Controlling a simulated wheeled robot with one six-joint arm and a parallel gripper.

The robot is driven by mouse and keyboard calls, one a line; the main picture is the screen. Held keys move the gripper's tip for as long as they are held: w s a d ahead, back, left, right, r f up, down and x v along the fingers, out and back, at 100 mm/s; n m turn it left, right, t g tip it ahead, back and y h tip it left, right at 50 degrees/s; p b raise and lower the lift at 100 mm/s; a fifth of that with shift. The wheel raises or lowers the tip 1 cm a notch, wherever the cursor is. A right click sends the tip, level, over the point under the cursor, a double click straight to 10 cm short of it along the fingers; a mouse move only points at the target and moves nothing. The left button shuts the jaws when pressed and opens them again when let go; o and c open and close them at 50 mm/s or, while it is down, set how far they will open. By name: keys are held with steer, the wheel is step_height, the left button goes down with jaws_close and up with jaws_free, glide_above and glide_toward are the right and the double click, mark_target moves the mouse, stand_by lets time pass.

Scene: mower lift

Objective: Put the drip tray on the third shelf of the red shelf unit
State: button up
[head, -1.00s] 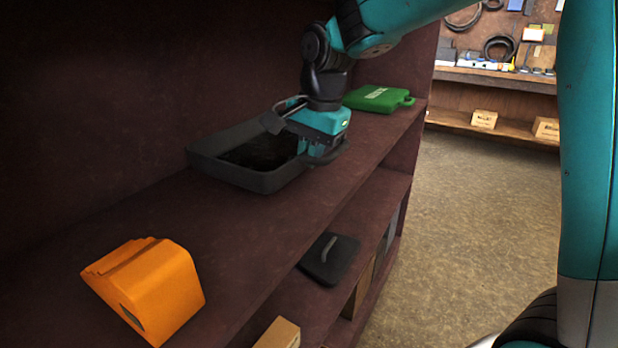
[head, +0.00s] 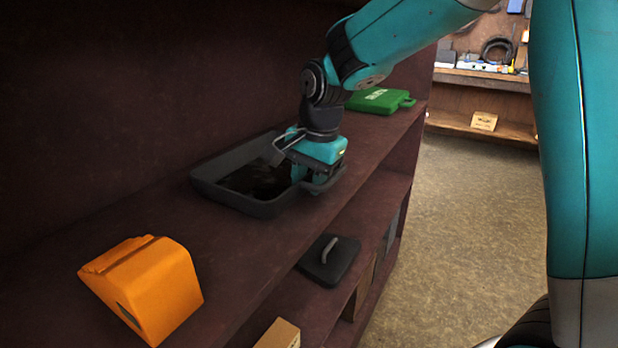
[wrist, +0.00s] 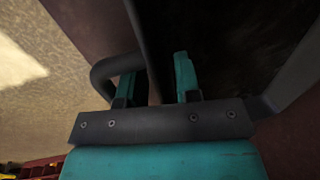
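The drip tray (head: 232,197) is a dark grey shallow pan with dark contents. In the head view it rests on a dark red shelf (head: 225,250) between the orange and green things. The shelf's number cannot be told. My gripper (head: 318,180) is at the tray's right end. In the wrist view my gripper (wrist: 155,80) has its two teal fingers apart, one on each side of the tray's rim and handle (wrist: 103,75). A gap shows between the rim and the right finger, so it looks open.
An orange block-shaped thing (head: 150,285) stands on the same shelf near me. A green case (head: 378,100) lies at its far end. On the shelf below are a dark flat thing with a handle (head: 328,262) and a cardboard box (head: 280,335). The floor (head: 470,230) at right is clear.

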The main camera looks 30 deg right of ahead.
step_height(320, 180, up, 8)
steer(key=s+p, duration=0.1)
steer(key=s+a+f+n+y, duration=0.1)
steer(key=s+a+n, duration=0.2)
steer(key=s+n, duration=0.3)
steer(key=s+a+f+n+g+y, duration=0.1)
steer(key=s+a+f+n, duration=0.1)
steer(key=s+n, duration=0.4)
steer(key=s+a+f+n+y, duration=0.1)
steer(key=s+a+n, duration=0.2)
steer(key=s+n, duration=0.3)
steer(key=s, duration=0.5)
steer(key=shift+s+a+f+g, duration=0.2)
steer(key=shift+a+f+g, duration=0.1)
steer(key=shift+a, duration=0.05)
